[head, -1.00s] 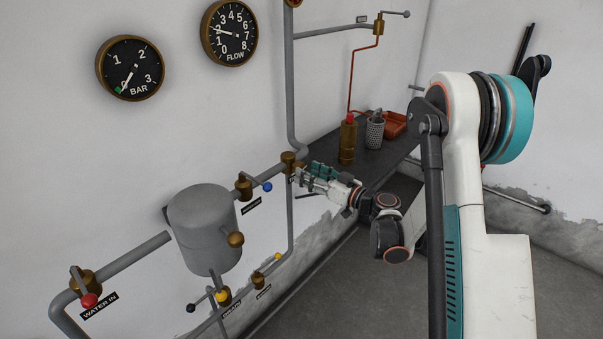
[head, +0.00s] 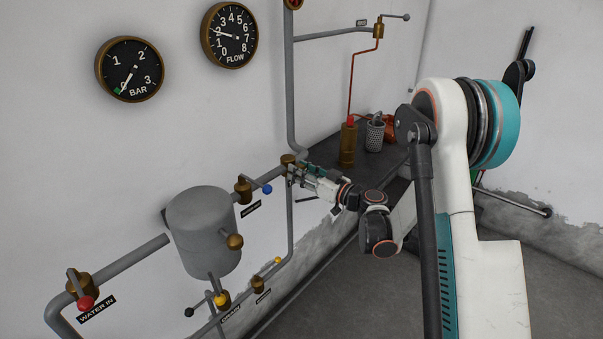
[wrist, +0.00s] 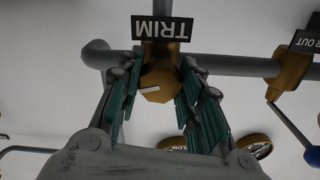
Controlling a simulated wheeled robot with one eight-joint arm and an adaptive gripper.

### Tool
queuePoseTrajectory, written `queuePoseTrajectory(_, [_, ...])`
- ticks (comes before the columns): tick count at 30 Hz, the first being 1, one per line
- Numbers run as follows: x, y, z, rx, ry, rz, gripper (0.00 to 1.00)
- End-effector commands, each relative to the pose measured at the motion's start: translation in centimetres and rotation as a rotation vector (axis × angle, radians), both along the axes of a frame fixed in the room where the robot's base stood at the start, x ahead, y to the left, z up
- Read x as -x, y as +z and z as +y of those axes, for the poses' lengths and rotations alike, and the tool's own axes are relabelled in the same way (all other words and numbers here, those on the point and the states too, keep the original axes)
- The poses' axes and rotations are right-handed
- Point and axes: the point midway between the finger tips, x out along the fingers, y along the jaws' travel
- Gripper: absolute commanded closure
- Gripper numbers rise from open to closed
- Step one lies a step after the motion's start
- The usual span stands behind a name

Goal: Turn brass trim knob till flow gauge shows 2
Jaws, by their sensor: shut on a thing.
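The brass trim knob (wrist: 160,82) shows in the wrist view under the black TRIM label (wrist: 162,28); it has a white mark. The fingers of my gripper (wrist: 160,95) lie on both sides of it and are shut on it. In the head view my gripper (head: 291,174) is at the pipe junction, just below a brass fitting (head: 288,159), and its fingers mostly hide the knob. The flow gauge (head: 229,36), round with a brass rim, hangs on the wall. Its needle points close to 2; the exact reading is hard to tell.
The bar gauge (head: 130,69) has its needle near 0. A blue-handled valve (head: 245,189) sits left of my gripper. A grey tank (head: 204,232) and yellow-handled valves are lower left. A dark bench (head: 330,152) with a brass can (head: 348,146) stands behind.

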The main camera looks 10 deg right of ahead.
Motion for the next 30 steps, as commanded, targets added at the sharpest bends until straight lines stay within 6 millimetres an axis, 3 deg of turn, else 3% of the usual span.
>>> queuePoseTrajectory(12, [0.0,0.0,0.0,-0.054,0.0,0.041,0.91])
queuePoseTrajectory(13, [0.0,0.0,0.0,-0.054,0.0,0.041,0.62])
queuePoseTrajectory(15, [0.0,0.0,0.0,-0.054,0.0,0.041,0.46])
queuePoseTrajectory(26, [0.1,0.0,-0.1,-0.053,0.0,0.04,0.46])
queuePoseTrajectory(30, [1.0,0.0,-0.9,-0.054,-0.003,0.04,0.46])
